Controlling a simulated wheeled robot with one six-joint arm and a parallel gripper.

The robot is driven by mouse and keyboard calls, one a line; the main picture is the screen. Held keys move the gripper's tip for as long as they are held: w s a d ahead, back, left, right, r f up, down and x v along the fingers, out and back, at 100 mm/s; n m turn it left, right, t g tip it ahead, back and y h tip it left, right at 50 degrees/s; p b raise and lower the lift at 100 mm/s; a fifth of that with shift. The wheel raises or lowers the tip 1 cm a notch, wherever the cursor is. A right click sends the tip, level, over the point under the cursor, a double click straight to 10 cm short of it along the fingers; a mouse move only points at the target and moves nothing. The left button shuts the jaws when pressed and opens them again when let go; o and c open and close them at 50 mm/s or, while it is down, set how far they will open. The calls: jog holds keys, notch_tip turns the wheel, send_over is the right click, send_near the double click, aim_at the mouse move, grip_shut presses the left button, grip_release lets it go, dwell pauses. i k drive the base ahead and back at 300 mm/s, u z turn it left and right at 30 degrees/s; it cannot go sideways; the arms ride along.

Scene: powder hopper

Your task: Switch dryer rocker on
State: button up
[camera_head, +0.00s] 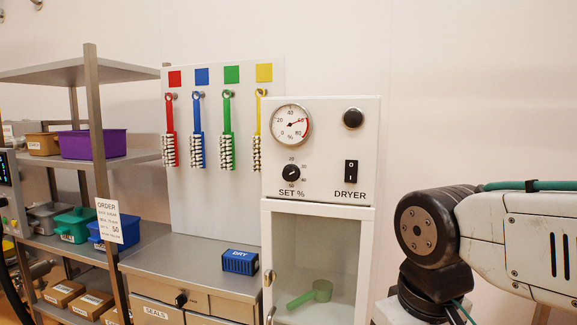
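The dryer rocker (351,172) is a small black switch with white I and O marks. It sits on the white control panel (330,115) of the dryer cabinet, above the word DRYER. I cannot tell which side of it is pressed in. A dark round lamp or button (353,118) above it looks unlit. A round gauge (291,132) and a black SET % knob (291,173) are to its left. My arm shows at the right, apart from the panel. My gripper is not in view.
The cabinet's glass door (342,255) is below the panel, with a green scoop (312,294) behind it. A blue DRY box (240,261) stands on the counter (180,250) to the left. Coloured brushes (228,150) hang on a white board. Shelves with bins (92,143) stand far left.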

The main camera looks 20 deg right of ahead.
aim_at(351, 165)
jog(key=u, duration=1.75)
jog(key=k, duration=0.5)
jog(key=z, duration=1.75)
